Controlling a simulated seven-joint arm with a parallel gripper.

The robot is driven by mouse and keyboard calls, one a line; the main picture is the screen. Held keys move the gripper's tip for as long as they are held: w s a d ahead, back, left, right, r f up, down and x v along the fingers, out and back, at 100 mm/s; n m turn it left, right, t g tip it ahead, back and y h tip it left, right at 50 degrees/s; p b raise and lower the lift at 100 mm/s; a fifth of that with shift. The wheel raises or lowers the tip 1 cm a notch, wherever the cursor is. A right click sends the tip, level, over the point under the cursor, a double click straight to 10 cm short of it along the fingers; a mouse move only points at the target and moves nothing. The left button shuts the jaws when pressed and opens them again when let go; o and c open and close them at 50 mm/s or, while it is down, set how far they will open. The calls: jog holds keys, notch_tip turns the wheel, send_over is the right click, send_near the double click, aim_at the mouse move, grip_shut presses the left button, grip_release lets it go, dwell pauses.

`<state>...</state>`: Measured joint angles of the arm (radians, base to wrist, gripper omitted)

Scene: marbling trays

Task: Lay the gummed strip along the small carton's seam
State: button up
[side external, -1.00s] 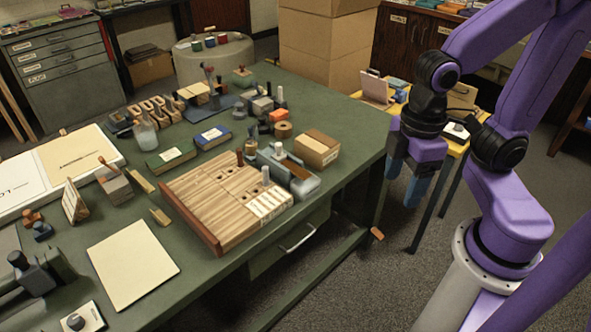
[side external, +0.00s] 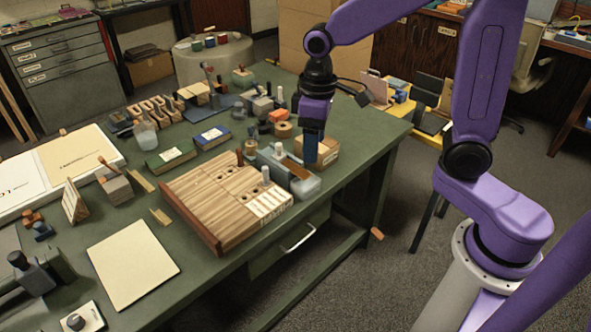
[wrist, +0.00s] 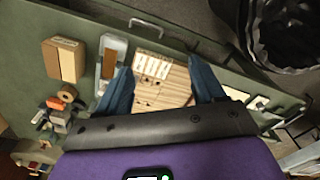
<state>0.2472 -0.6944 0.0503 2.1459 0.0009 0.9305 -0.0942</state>
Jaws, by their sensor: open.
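The small cardboard carton (side external: 328,153) stands on the green table, partly hidden behind my gripper (side external: 311,160) in the side view. In the wrist view the whole carton (wrist: 65,60) shows at the left, clear of the fingers. My gripper hangs above this area, fingers down, open and empty. In the wrist view its fingers (wrist: 160,75) stand wide apart over the board.
The wooden board (side external: 222,200) has several pale labels at its right end. The pale tub (side external: 305,186) stands close beside it. A tape roll (side external: 283,130) and several small blocks and stamps crowd behind. The table's right end (side external: 365,135) is clear.

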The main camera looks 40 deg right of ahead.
jog(key=w+d+f+m, duration=0.1)
jog(key=w+d+m, duration=0.2)
jog(key=w, duration=0.4)
jog(key=m, duration=0.3)
send_over(306, 176)
jog(key=f, duration=1.4)
jog(key=shift+s+d, duration=0.2)
jog(key=shift+s, duration=0.1)
jog(key=shift+w+a+f, duration=0.1)
jog(key=shift+w+f, duration=0.05)
jog(key=shift+f, duration=1.25)
jog(key=shift+w+a+f, duration=0.1)
jog(key=shift+f, duration=1.25)
jog(key=shift+f, duration=0.25)
jog(key=shift+c, duration=0.3)
jog(key=c, duration=1.1)
jog(key=shift+c, duration=0.2)
jog(key=shift+r, duration=0.2)
